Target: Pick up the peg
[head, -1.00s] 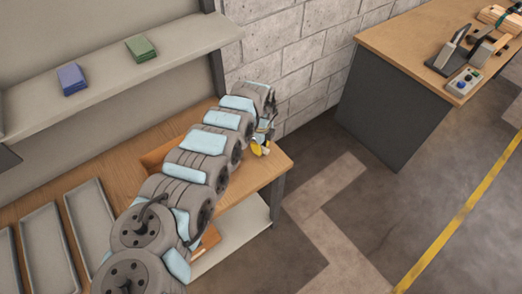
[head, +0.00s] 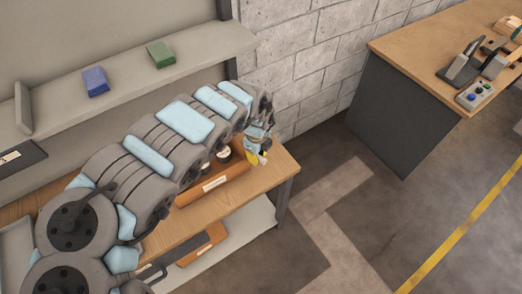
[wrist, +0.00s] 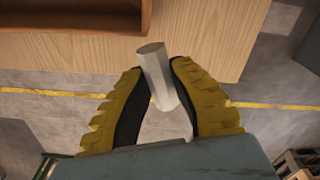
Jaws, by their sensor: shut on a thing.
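A pale grey, many-sided peg (wrist: 156,66) stands out between the fingertips of my gripper (wrist: 158,78) in the wrist view. The two yellow ribbed fingers with dark inner pads are closed on its sides, and the peg sits slightly tilted. In the head view my gripper (head: 257,157) is a small yellow and grey shape near the right end of the wooden bench (head: 277,172). The peg is too small there to make out clearly. In the wrist view the bench top and its edge lie behind the peg.
An orange-brown bin (head: 215,187) stands on the bench beside my arm, with another bin (head: 203,243) on the lower shelf. A shelf above holds a blue box (head: 95,81) and a green box (head: 161,54). A second workbench (head: 415,45) stands right, across open floor.

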